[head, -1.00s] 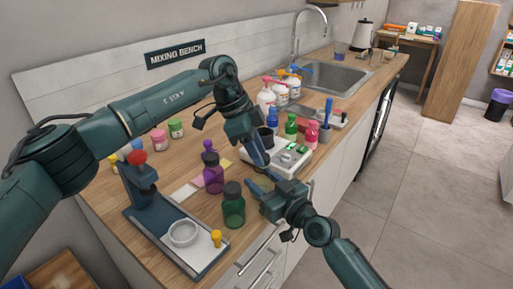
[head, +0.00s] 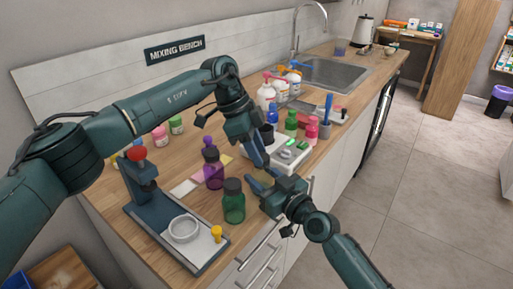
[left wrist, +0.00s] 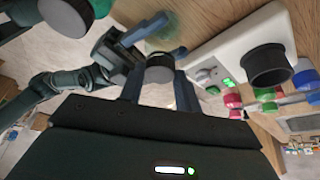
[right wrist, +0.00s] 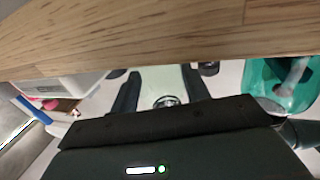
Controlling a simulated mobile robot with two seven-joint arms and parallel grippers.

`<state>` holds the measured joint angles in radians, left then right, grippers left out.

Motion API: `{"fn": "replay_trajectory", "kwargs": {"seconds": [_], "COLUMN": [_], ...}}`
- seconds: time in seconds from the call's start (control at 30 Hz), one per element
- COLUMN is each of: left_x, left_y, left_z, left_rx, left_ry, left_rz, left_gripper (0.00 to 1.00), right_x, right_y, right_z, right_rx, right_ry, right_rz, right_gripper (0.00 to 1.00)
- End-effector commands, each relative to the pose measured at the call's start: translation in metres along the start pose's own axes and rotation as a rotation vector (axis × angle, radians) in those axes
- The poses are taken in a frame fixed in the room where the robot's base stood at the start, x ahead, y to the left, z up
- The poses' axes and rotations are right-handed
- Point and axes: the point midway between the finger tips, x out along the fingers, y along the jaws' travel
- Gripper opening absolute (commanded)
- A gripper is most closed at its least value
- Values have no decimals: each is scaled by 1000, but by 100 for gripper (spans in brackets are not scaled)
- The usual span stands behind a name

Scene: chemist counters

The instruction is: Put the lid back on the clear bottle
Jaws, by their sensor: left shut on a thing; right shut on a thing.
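My left gripper (left wrist: 158,88) is shut on a small dark round lid (left wrist: 160,68), which sits between its fingertips in the left wrist view. In the head view the left gripper (head: 262,160) points down over the counter's front part, and I cannot make out the lid there. My right gripper (head: 258,180) is just below and in front of it, shut on the clear bottle (head: 264,180), which is see-through and hard to outline. In the right wrist view the pale clear bottle (right wrist: 160,82) shows between the fingers. The lid appears apart from the bottle.
A green bottle (head: 233,207) and a purple bottle (head: 213,174) stand left of the grippers. A white device (head: 290,155) with a dark cup is close behind them. A stand with a dish (head: 184,229) is at front left. Several coloured bottles stand toward the sink (head: 335,73).

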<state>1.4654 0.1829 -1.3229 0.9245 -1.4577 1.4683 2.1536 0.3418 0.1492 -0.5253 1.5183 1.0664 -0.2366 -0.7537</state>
Motion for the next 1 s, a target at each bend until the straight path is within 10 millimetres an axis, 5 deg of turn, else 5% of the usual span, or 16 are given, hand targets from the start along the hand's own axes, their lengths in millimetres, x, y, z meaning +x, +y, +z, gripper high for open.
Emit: {"fn": "replay_trajectory", "kwargs": {"seconds": [0.4, 0.8, 0.83, 1.0], "left_x": [0, 0, 0, 0], "left_y": [-7, -6, -6, -6], "left_z": [-2, -1, -1, -1], "left_rx": [420, 459, 459, 459], "left_ry": [-3, 2, 2, 2], "left_rz": [176, 191, 191, 191], "left_gripper": [12, 12, 36, 49], "right_x": [0, 0, 0, 0], "right_y": [-1, -1, -1, -1], "right_z": [0, 0, 0, 0], "right_rx": [-3, -2, -2, -1], "right_ry": [-1, -1, -1, -1], "right_rz": [-2, -2, -2, -1], "right_gripper": [0, 0, 0, 0]}}
